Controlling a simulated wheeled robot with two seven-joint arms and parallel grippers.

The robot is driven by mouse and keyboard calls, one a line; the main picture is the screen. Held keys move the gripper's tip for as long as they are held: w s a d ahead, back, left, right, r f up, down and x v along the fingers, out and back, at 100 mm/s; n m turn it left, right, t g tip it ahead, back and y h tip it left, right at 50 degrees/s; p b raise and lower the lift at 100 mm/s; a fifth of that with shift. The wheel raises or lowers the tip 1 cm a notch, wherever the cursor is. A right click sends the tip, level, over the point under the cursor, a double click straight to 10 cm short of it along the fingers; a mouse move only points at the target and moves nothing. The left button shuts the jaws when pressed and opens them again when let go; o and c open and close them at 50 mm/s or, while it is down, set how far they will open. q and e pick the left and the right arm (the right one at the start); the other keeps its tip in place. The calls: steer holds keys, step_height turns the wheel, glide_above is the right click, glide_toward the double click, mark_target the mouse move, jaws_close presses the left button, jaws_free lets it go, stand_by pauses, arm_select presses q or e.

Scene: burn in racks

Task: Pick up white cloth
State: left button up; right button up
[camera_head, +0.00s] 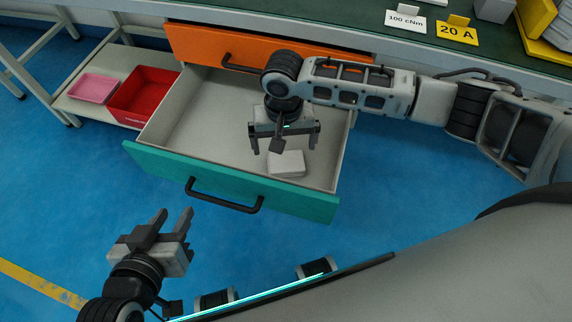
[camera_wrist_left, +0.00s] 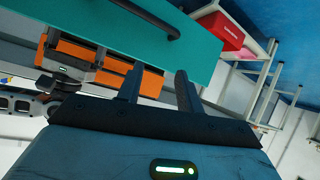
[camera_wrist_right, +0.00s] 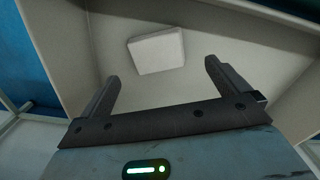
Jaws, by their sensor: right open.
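The white cloth (camera_head: 287,164) is a small folded pad lying on the floor of the open teal-fronted drawer (camera_head: 237,186), near its front right. My right gripper (camera_head: 284,148) is open and empty above the drawer, just over and slightly behind the cloth. In the right wrist view the cloth (camera_wrist_right: 157,51) lies beyond the two spread fingers (camera_wrist_right: 165,80), apart from them. My left gripper (camera_head: 174,218) is open and empty in front of the drawer at the lower left. Its parted fingers (camera_wrist_left: 160,88) also show in the left wrist view, below the teal front.
A closed orange drawer (camera_head: 200,45) sits above the open one. A red bin (camera_head: 146,92) and a pink tray (camera_head: 93,88) stand on a low shelf to the left. The green bench top (camera_head: 330,14) holds label cards. The drawer walls border the cloth; blue floor lies in front.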

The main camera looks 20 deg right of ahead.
mark_target(286, 161)
steer(key=f+b, duration=0.2)
steer(key=f, duration=0.4)
steer(key=shift+d, duration=0.2)
steer(key=shift+f, duration=0.5)
steer(key=c, duration=1)
arm_select(q)
steer(key=shift+g, duration=0.5)
steer(key=f, duration=0.3)
steer(key=d+f, duration=0.1)
steer(key=shift+w+f, duration=0.3)
steer(key=shift+w, duration=0.05)
arm_select(e)
steer(key=shift+r, duration=0.15)
arm_select(q)
step_height(286, 161, up, 6)
steer(key=a+t+p, duration=0.1)
steer(key=p, duration=0.2)
steer(key=shift+s+a, duration=0.2)
steer(key=shift+s, duration=0.1)
arm_select(e)
step_height(286, 161, up, 10)
steer(key=shift+f, duration=0.1)
